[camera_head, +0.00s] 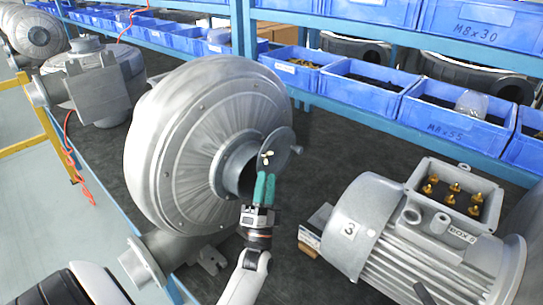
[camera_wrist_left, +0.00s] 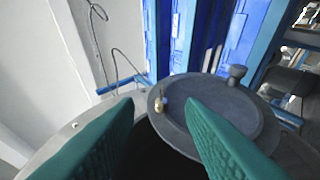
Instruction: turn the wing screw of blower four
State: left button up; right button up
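A large grey blower (camera_head: 200,135) stands mid-bench, with no number readable on it. A round grey flap (camera_head: 284,141) sits at its outlet pipe. A small pale wing screw (camera_head: 266,158) is at the flap's left edge. It also shows in the left wrist view as a small brassy piece (camera_wrist_left: 161,104) on the flap (camera_wrist_left: 225,108). My left gripper (camera_head: 265,176), with teal fingers, is just below the wing screw. In the wrist view its fingers (camera_wrist_left: 160,108) are apart with nothing held between them; contact with the screw cannot be told. My right gripper is not seen.
A motor (camera_head: 385,235) labelled 3 lies at the right with an open terminal box. Blue bins (camera_head: 365,97) line the shelf behind. Another blower (camera_head: 95,85) stands at the back left. Dark bench top (camera_head: 325,160) is clear between blower and motor.

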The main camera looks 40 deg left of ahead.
aim_at(267, 157)
pick_arm(q)
jog(key=p+x, duration=0.1)
jog(key=x, duration=0.4)
jog(key=shift+w, duration=0.25)
jog(key=shift+a, duration=0.1)
grip_shut()
